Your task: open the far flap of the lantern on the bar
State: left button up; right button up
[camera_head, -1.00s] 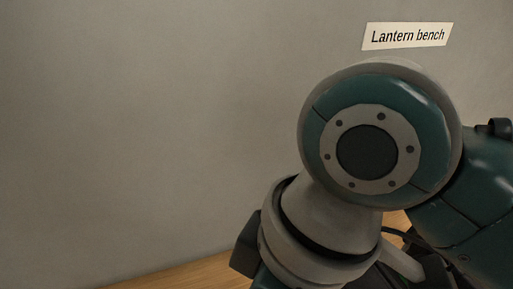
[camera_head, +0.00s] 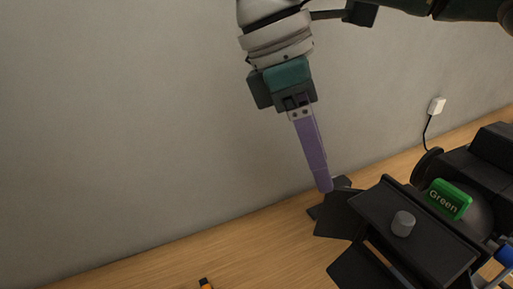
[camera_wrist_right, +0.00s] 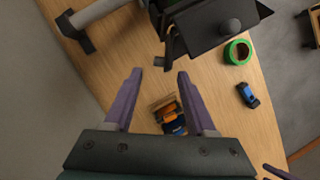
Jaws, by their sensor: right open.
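The black lantern (camera_head: 440,250) is at the right in the head view, with a grey knob (camera_head: 403,223) on its broad top plate. Thin dark flaps (camera_head: 340,215) stick out from its wall-side end; I cannot tell surely which one is the far flap. My right gripper (camera_head: 325,188) points down, its purple fingertips beside these flaps; contact is unclear. In the right wrist view its fingers (camera_wrist_right: 160,74) are apart with nothing held, and the lantern (camera_wrist_right: 205,30) is just beyond them. A purple strip (camera_wrist_right: 279,172) at the bottom right seems to be part of my left gripper.
The wooden bench (camera_head: 190,255) runs along the grey wall. A green ring (camera_wrist_right: 238,52), a blue item (camera_wrist_right: 248,95) and an orange-and-blue item (camera_wrist_right: 170,113) are on it. A white wall box (camera_head: 437,105) has a cable.

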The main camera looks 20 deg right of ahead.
aim_at(340, 209)
jog(key=p+x, duration=0.1)
jog(key=x, duration=0.5)
grip_shut()
dwell(0.3)
